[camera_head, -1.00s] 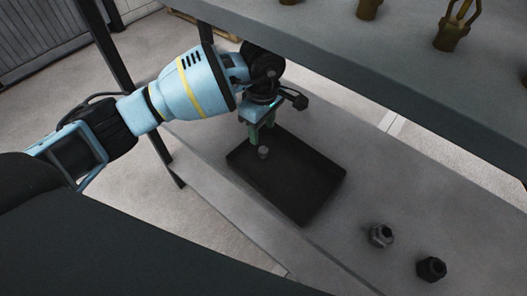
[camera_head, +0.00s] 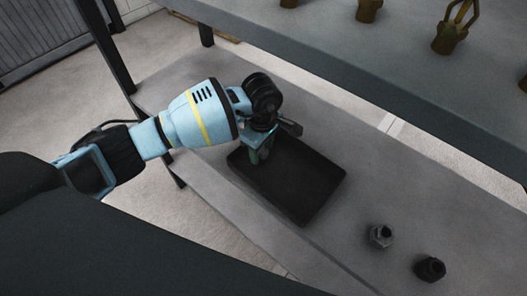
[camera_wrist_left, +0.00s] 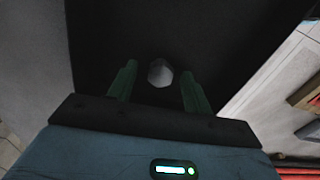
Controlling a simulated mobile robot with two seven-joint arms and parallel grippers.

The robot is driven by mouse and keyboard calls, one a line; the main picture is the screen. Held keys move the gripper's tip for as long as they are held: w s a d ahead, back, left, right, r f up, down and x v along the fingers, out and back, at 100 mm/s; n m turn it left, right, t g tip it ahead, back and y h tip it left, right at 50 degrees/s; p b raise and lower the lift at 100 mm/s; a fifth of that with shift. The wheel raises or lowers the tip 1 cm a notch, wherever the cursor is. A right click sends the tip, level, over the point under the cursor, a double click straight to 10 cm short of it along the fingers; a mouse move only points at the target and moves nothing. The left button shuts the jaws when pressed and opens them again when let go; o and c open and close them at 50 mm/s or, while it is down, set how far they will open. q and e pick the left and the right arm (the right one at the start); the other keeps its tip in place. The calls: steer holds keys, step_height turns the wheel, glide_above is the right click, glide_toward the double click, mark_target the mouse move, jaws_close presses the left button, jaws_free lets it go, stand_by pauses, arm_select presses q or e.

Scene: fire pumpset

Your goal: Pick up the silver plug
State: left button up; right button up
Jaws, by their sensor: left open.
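A small silver-grey plug (camera_wrist_left: 160,72) with an angular outline shows in the left wrist view, between the two fingers and near their tips. It sits over the dark surface of the black tray (camera_head: 305,185). In the head view the plug is hidden behind my left gripper. My left gripper (camera_head: 260,157) points down over the far left part of the tray, its green fingers open around the plug with gaps on both sides. I cannot tell whether the fingertips touch the tray. My right gripper is not in view.
A silver hex fitting (camera_head: 381,236) and a black fitting (camera_head: 430,268) stand on the grey lower shelf (camera_head: 350,275) right of the tray. The upper shelf (camera_head: 330,45), bearing several brass fittings, overhangs behind. A dark post (camera_head: 105,45) stands at the left.

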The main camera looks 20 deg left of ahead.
mark_target(262, 150)
arm_select(q)
steer(key=shift+c, duration=0.4)
jaws_close()
steer(key=shift+r, duration=0.1)
steer(key=shift+r, duration=0.55)
step_height(262, 150, up, 2)
steer(key=shift+r, duration=0.25)
steer(key=s+a+r, duration=0.1)
steer(key=s+a, duration=0.2)
steer(key=s, duration=1.2)
steer(key=shift+s+a, duration=0.15)
steer(key=shift+s, duration=0.2)
